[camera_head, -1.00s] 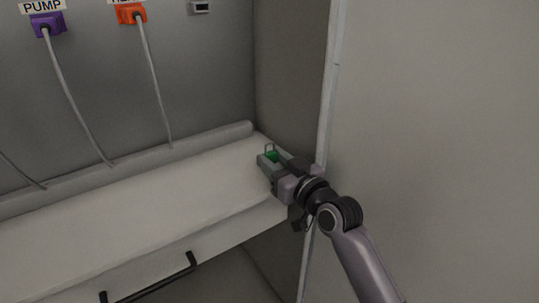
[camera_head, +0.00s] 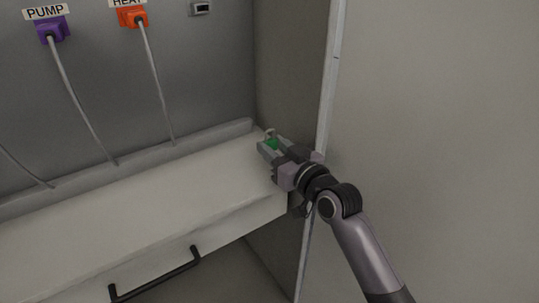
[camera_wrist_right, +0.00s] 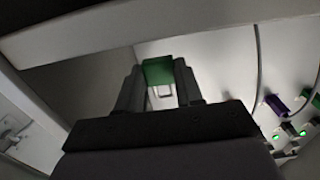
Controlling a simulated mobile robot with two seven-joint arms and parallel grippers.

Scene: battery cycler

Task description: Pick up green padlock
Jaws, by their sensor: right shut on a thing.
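The green padlock (camera_head: 271,144) is at the right end of the white shelf, its grey shackle pointing up and away from my arm. My right gripper (camera_head: 269,147) is shut on it, with one finger on each side of the green body. In the right wrist view the padlock (camera_wrist_right: 158,72) sits between the two fingertips (camera_wrist_right: 159,80), its shackle showing below the green block. I cannot tell for sure how far it is above the shelf. My left gripper is not in view.
The white shelf (camera_head: 150,205) is otherwise clear, with a black handle (camera_head: 155,278) on the front below. A side wall (camera_head: 290,80) stands close to the right gripper. Purple (camera_head: 52,30) and orange (camera_head: 132,17) plugs with hanging cables are on the back panel.

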